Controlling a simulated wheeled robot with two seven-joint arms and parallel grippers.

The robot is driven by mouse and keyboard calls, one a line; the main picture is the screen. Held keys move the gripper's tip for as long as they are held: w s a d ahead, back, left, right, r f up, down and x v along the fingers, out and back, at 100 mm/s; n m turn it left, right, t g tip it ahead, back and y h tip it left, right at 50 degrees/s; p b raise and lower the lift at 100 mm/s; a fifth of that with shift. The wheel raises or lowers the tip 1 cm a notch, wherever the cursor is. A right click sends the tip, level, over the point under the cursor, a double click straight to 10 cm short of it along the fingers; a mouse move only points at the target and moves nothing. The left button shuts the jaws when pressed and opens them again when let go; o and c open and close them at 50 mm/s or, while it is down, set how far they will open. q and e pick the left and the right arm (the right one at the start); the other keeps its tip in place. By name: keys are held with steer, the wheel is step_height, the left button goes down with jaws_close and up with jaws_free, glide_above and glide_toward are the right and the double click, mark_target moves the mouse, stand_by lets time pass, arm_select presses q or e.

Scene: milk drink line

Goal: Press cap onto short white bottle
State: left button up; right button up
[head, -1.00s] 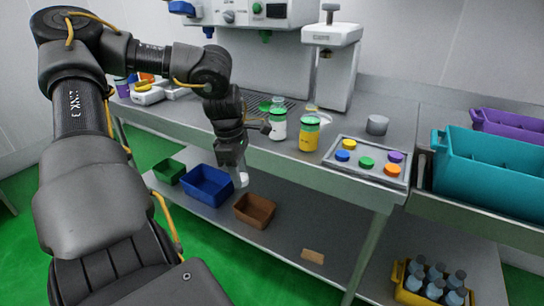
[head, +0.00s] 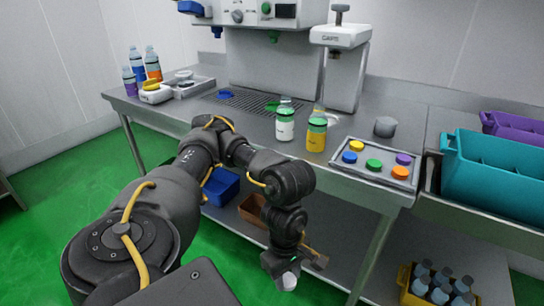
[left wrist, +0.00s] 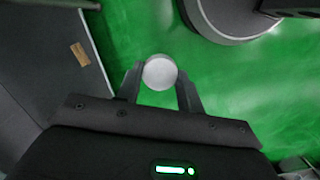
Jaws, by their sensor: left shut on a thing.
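My left gripper (head: 284,275) hangs low in front of the counter, over the green floor and well short of the bottles. It is shut on a pale, round thing (head: 289,281). In the left wrist view this pale thing (left wrist: 160,72) shows as a grey-white disc between the fingers (left wrist: 160,88); I cannot tell its kind. A short white bottle (head: 284,125) with a green band near its top stands upright on the counter. A yellow bottle (head: 316,138) with a green band stands to its right. My right gripper is not in view.
The capping machine (head: 340,60) stands behind the bottles. A tray (head: 378,180) of several coloured caps lies at the counter's front right, with a grey cylinder (head: 385,126) behind it. A teal crate (head: 490,165) stands farther right. A yellow crate (head: 412,298) of bottles is below.

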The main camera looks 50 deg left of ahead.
arm_select(q)
steer(key=w+d+r+m, duration=0.3)
steer(key=w+r, duration=0.3)
steer(key=r, duration=0.1)
steer(key=w+d+r+m, duration=0.3)
steer(key=w+r, duration=0.3)
steer(key=r, duration=0.2)
steer(key=shift+d+r+m+g, duration=0.25)
steer(key=shift+d+m+g, duration=0.15)
steer(key=shift+m, duration=0.2)
steer(key=shift+a, duration=0.1)
